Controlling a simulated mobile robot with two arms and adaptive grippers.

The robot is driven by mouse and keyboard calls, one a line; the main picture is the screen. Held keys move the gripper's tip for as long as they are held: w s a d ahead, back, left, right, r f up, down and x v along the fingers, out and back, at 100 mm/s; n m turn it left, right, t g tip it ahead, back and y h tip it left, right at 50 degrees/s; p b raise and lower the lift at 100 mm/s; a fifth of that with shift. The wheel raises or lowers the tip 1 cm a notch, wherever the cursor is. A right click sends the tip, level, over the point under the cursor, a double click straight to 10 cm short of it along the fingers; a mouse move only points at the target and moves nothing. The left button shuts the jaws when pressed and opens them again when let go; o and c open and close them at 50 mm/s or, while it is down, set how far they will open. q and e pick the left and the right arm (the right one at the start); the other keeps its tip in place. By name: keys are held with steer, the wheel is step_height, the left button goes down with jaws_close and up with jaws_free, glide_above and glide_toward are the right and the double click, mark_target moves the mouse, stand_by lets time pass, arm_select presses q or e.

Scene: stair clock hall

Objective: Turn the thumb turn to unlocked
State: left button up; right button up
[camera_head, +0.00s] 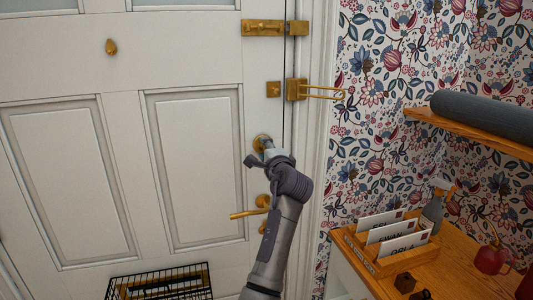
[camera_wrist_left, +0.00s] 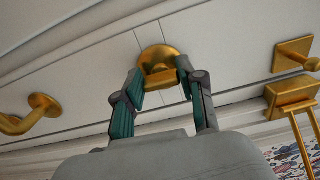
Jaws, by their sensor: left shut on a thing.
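The thumb turn (camera_head: 261,141) is a brass piece with a round plate on the white door, near its right edge. In the left wrist view the round plate (camera_wrist_left: 153,54) shows with the turn's brass grip between my fingers. My left gripper (camera_head: 267,153) is at the thumb turn, with a finger on each side; it also shows in the left wrist view (camera_wrist_left: 160,76), shut on the grip. Part of the thumb turn is hidden behind my gripper in the head view. I cannot read any lock marking. My right gripper is not in view.
A brass lever handle (camera_head: 248,214) sits just below. A brass door guard (camera_head: 297,90) with a bar sticks out above, and a brass bolt (camera_head: 263,28) is higher. A wire basket (camera_head: 160,284) hangs low. A wooden desk (camera_head: 455,262) with a letter rack stands right.

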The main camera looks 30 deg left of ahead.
arm_select(q)
steer(key=shift+d+r+n, duration=0.15)
steer(key=shift+r+n, duration=0.1)
steer(key=shift+n, duration=0.05)
steer(key=o, duration=1.1)
steer(key=shift+w, duration=0.15)
steer(key=shift+o, duration=0.2)
steer(key=shift+f, duration=0.15)
steer(key=shift+d, duration=0.1)
steer(key=v, duration=1.2)
